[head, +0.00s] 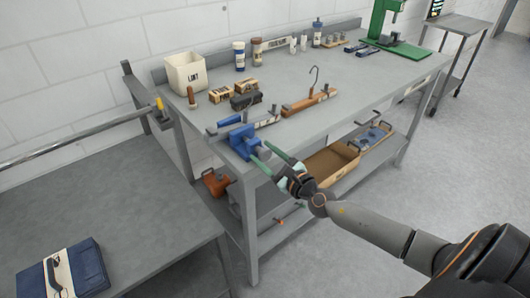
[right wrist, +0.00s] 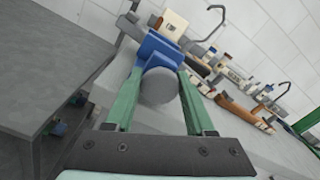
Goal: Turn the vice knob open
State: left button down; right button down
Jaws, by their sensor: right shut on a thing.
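A blue vice (head: 238,138) is fixed at the near left corner of the grey workbench. Its round grey knob (right wrist: 159,86) faces my right wrist camera, with the blue vice body (right wrist: 164,52) behind it. My right gripper (head: 262,158) reaches the vice from the front right. Its two green fingers lie on either side of the knob in the right wrist view (right wrist: 158,92), shut on it. In the head view the knob is partly hidden by the fingers. My left gripper is not in view.
The workbench top (head: 340,85) holds a white bin (head: 186,73), bottles, small boxes and a wooden tool (head: 309,101). Open floor lies at right.

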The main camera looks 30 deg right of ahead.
jog(key=n+p, duration=0.2)
jog(key=n, duration=0.4)
jog(key=n+p, duration=0.1)
jog(key=n, duration=0.3)
jog(key=shift+p, duration=0.4)
jog(key=n+p, duration=0.1)
jog(key=n, duration=0.2)
jog(key=shift+f+n, duration=0.1)
jog(key=shift+n, duration=0.3)
jog(key=n, duration=0.2)
jog(key=shift+n+p, duration=0.3)
jog(key=n, duration=0.3)
jog(key=shift+f+n, duration=0.1)
jog(key=shift+n, duration=0.2)
jog(key=n, duration=0.3)
jog(key=shift+n, duration=2.2)
jog(key=shift+c, duration=1.4)
grip_release()
